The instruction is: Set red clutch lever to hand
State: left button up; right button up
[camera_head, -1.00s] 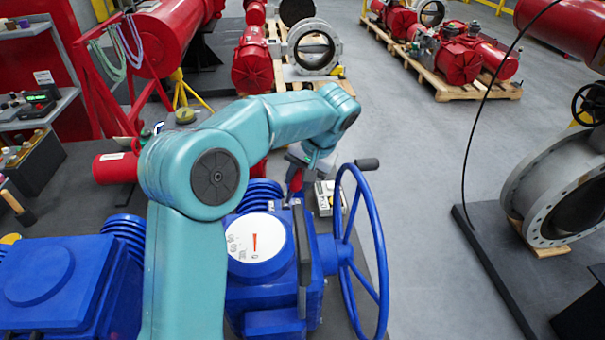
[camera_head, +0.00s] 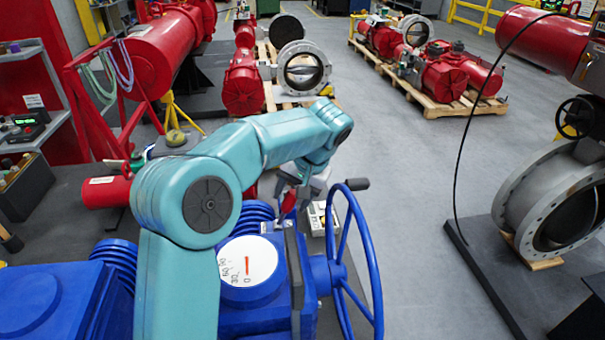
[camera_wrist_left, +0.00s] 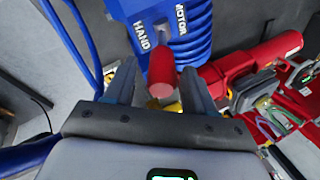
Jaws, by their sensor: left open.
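The red clutch lever (camera_wrist_left: 162,72) points toward the camera in the left wrist view, below the HAND and MOTOR labels on the blue actuator (camera_wrist_left: 200,45). My left gripper (camera_wrist_left: 158,78) is open, with one finger on each side of the lever. Whether either finger touches it is unclear. In the head view, a small red part, which looks like the lever (camera_head: 289,202), shows below my left gripper (camera_head: 298,186), behind the actuator's round dial (camera_head: 247,262). My arm partly hides the actuator there. My right gripper is not in view.
A blue handwheel (camera_head: 374,262) with a black knob stands right of the dial. A small grey box (camera_head: 318,218) lies behind it. A red cylinder (camera_head: 105,192) lies left of my arm. Open grey floor (camera_head: 420,180) lies to the right.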

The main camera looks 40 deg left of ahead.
pick_arm(q)
jog(key=s+p+v, duration=0.1)
jog(key=v, duration=1.4)
jog(key=shift+d+r, duration=0.35)
jog(key=shift+r, duration=0.05)
jog(key=shift+w+f, duration=0.1)
jog(key=shift+w, duration=0.05)
